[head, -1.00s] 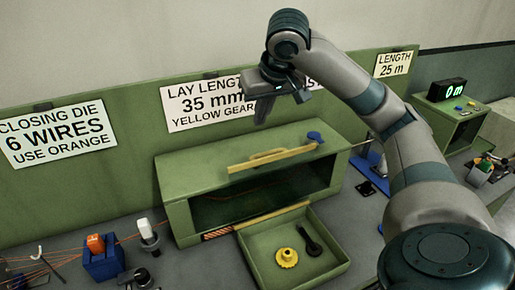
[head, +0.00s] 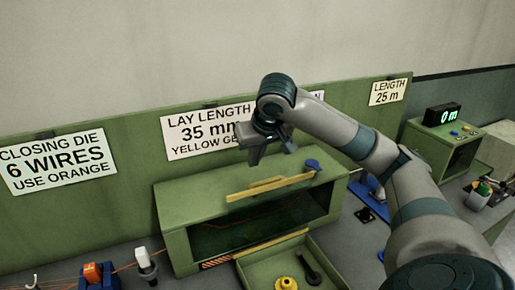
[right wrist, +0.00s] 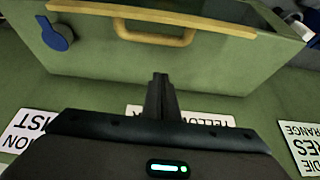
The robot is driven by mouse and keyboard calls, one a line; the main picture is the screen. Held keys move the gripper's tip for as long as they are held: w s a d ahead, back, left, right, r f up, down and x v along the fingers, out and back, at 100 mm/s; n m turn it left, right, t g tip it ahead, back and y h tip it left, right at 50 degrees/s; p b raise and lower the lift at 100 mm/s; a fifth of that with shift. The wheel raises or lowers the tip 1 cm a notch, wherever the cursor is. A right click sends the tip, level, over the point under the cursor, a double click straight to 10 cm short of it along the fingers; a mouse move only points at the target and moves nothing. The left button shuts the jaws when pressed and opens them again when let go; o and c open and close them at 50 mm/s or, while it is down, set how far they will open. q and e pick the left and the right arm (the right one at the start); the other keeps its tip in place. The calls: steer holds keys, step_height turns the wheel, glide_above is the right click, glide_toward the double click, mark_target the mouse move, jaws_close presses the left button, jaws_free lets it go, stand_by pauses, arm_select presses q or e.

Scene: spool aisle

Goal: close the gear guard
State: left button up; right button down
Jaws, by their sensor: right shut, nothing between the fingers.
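The gear guard (head: 235,177) is the green top panel of the green housing, with a yellow strip and yellow handle (head: 268,182) along its front edge. The housing's front opening (head: 265,222) is uncovered and dark inside. The guard's handle also shows in the right wrist view (right wrist: 155,38), at the top. My right gripper (head: 252,157) is shut and empty, above the rear part of the housing, in front of the wall signs. Its closed fingers (right wrist: 160,90) point towards the green panel in the right wrist view, apart from the handle. My left gripper is out of view.
A blue knob (head: 312,165) sits at the housing's right top corner. A green tray (head: 330,272) with a yellow gear (head: 286,284) and a black tool (head: 307,267) stands in front. Orange and white blocks on holders stand to the left. A green display box stands at right.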

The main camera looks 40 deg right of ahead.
steer(key=x, duration=0.3)
steer(key=shift+s+p, duration=0.35)
steer(key=shift+p, duration=0.2)
steer(key=s, duration=0.1)
steer(key=s+a, duration=0.1)
steer(key=shift+s+f+p, duration=0.25)
steer(key=shift+p, duration=0.15)
steer(key=shift+s+a+f, duration=0.1)
steer(key=shift+s, duration=0.2)
